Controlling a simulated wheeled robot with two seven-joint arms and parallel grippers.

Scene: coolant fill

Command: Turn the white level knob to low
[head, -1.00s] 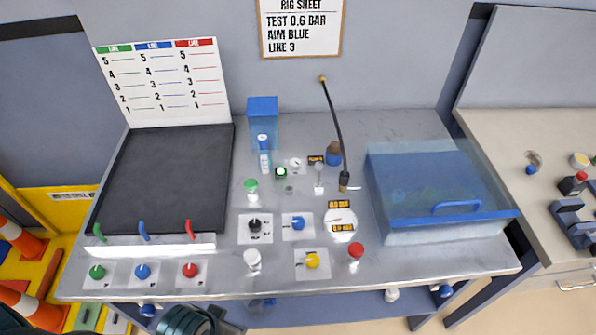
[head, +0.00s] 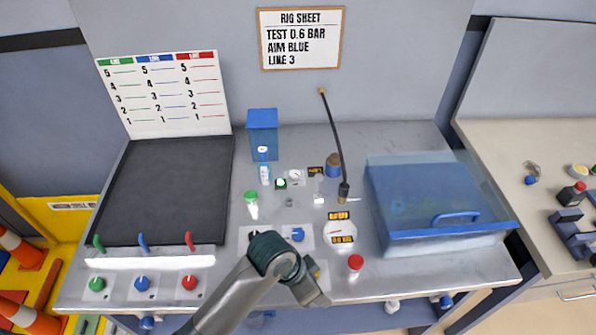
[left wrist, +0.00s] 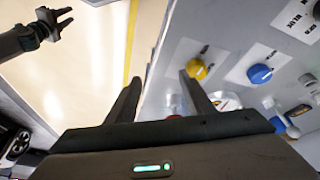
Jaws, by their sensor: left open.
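No white knob can be identified for sure as the level knob. A small white round piece (head: 296,175) sits near the back middle of the bench. A white knob-like piece (head: 392,306) shows below the front edge. My left gripper (head: 318,298) is over the bench's front, and its arm covers the black knob and most of the yellow knob's plate. In the left wrist view its jaws (left wrist: 160,95) are open and empty, with the yellow knob (left wrist: 196,69) and blue knob (left wrist: 260,74) beyond. My right gripper (left wrist: 58,20) appears small over the floor, fingers apart.
A blue lidded tank (head: 400,232) fills the right side. A black hose (head: 335,140) hangs at the back. The dark panel (head: 165,190) at left is clear.

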